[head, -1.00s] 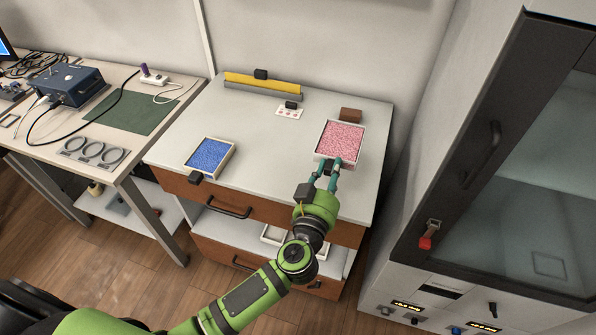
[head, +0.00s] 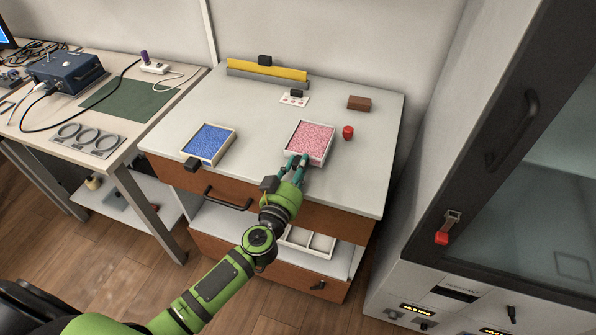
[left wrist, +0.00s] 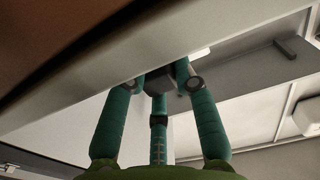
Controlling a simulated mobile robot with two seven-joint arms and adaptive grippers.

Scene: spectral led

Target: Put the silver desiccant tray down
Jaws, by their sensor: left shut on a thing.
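The desiccant tray (head: 331,147) is a square, pale-rimmed tray full of pink beads, over the right-middle of the cabinet top in the head view. My left gripper (head: 298,161) is shut on its near edge, with the teal fingers reaching in from the front. I cannot tell whether the tray touches the top or hangs just above it. In the left wrist view the teal fingers (left wrist: 166,82) meet at a pale edge, and the beads are hidden. My right gripper is not in view.
A tray of blue beads (head: 208,144) is at the left on the cabinet top (head: 352,186). A red knob-like object (head: 348,132) is close right of the pink tray. A brown block (head: 359,103), a small card (head: 293,100) and a yellow bar (head: 266,70) are behind.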

